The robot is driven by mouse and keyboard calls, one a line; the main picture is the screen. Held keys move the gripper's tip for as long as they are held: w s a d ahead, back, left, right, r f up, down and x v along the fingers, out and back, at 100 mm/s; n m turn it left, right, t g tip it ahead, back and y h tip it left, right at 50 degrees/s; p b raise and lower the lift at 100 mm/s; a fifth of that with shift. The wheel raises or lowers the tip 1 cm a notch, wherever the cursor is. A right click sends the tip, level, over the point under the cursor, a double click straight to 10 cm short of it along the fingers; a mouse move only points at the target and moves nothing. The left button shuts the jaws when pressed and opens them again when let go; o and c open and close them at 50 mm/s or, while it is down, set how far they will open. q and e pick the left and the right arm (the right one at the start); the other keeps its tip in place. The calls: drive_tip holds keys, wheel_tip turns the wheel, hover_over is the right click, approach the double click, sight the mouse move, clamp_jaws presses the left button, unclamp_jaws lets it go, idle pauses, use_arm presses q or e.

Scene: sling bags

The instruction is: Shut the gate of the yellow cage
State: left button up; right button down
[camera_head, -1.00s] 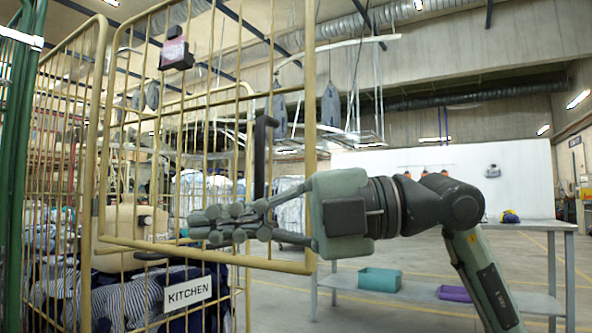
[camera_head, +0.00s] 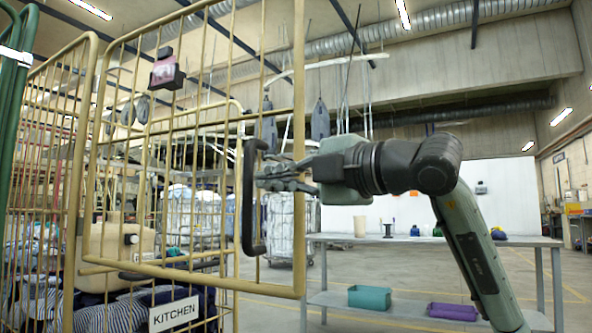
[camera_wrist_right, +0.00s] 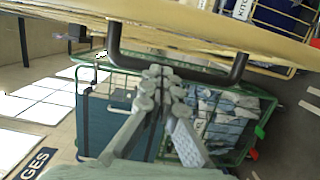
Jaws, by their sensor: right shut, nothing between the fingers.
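The yellow cage (camera_head: 75,170) stands at the left, with folded textiles and a beige container inside. Its wire gate (camera_head: 299,130) stands out at an angle from the cage, its free right edge nearer to me. A black upright handle (camera_head: 251,205) is on the gate; it also shows in the right wrist view (camera_wrist_right: 235,66) as a dark bracket. My right gripper (camera_head: 262,180) is shut and empty, its fingertips beside the handle. In the right wrist view the fingertips (camera_wrist_right: 160,75) overlap the handle's bar; I cannot tell whether they touch. My left gripper is not in view.
A green frame (camera_head: 14,110) borders the far left. A grey table (camera_head: 405,240) with a teal bin (camera_head: 369,297) and a purple bin (camera_head: 452,311) on its lower shelf stands behind my right arm. A KITCHEN sign (camera_head: 173,313) hangs on the cage. Floor at the right is open.

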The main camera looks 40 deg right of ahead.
drive_tip(key=shift+w+d, duration=0.3)
drive_tip(key=shift+d, duration=0.5)
drive_tip(key=shift+w+d, duration=0.3)
drive_tip(key=shift+d, duration=0.5)
drive_tip(key=shift+d, duration=0.1)
